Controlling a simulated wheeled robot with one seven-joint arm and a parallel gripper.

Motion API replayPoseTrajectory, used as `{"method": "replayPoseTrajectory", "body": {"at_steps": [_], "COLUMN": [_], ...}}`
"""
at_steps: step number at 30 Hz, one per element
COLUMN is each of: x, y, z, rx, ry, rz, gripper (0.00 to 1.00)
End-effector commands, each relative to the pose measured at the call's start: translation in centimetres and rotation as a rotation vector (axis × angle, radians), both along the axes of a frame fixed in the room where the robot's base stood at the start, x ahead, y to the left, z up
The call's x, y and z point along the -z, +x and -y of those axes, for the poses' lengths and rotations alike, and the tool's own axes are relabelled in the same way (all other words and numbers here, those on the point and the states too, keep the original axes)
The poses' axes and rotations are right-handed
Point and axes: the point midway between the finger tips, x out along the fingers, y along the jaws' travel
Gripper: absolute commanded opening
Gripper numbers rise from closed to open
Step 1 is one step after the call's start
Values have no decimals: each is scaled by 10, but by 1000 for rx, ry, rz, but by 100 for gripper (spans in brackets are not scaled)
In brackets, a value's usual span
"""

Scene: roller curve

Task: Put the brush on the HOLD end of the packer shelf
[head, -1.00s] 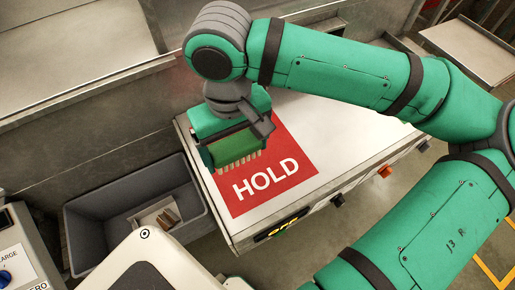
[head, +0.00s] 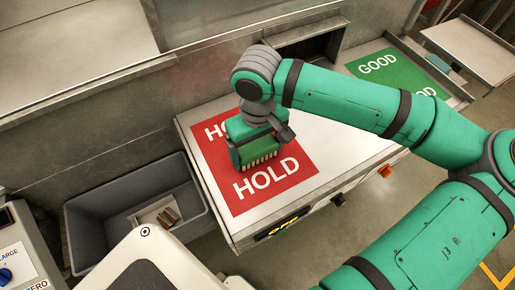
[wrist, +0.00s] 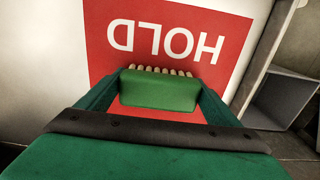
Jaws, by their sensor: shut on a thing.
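The brush (head: 259,155) has a green block and pale bristles that point toward the front of the shelf. My gripper (head: 262,151) is shut on it, over the middle of the red HOLD patch (head: 232,196) on the white packer shelf (head: 330,158). In the wrist view the green block of the brush (wrist: 160,92) sits between my two fingers (wrist: 158,98), with the bristles toward the HOLD lettering (wrist: 165,42). I cannot tell whether the brush touches the shelf surface.
A grey bin (head: 100,215) with small brown pieces in it stands left of the shelf. A green GOOD patch (head: 378,65) marks the shelf's far right end. A metal wall (head: 80,150) runs behind. Small switches line the shelf's front edge.

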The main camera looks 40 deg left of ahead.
Motion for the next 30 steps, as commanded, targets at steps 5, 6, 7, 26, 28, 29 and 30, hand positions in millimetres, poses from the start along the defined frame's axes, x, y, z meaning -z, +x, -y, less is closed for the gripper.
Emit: {"method": "replayPoseTrajectory", "body": {"at_steps": [5,6,7,26,28,29,30], "x": [0,1,2,-15,-28,-34,-42], "y": [0,0,0,1,1,0,1], "z": [0,0,0,0,-1,0,-1], "rx": [0,0,0,1,1,0,1], "ry": [0,0,0,0,2,1,1], "rz": [0,0,0,2,3,3,3], "gripper": [61,61,61,100,100,100,100]}}
